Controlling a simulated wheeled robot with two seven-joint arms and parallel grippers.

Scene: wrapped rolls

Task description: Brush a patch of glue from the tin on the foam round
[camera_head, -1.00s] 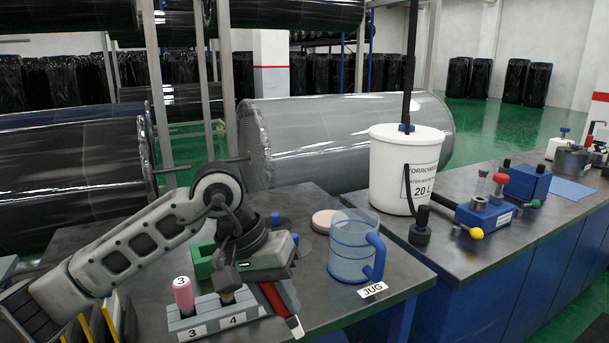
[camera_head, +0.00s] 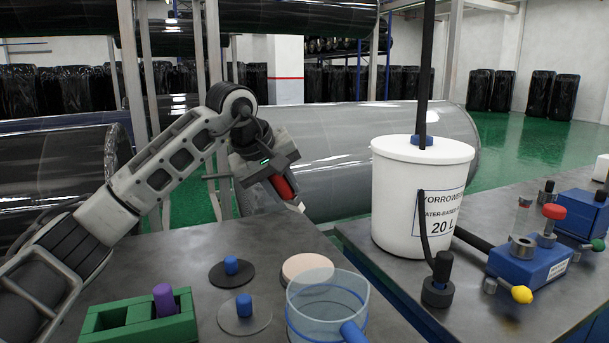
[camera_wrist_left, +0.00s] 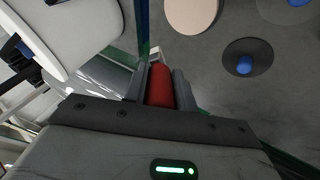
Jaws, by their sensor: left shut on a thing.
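My left gripper (camera_head: 281,184) is shut on a red-handled tool (camera_head: 286,188), seemingly the brush, with a pale tip pointing down to the right. It is held in the air above the far part of the table. I cannot make out a glue tin.
A clear jug (camera_head: 328,308) with a blue handle stands just in front of the foam round. Left of it lie a dark disc (camera_head: 218,277) and a grey disc (camera_head: 258,320), each blue-knobbed. A green block (camera_head: 140,318) is front left; a white bucket (camera_head: 415,205) is right.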

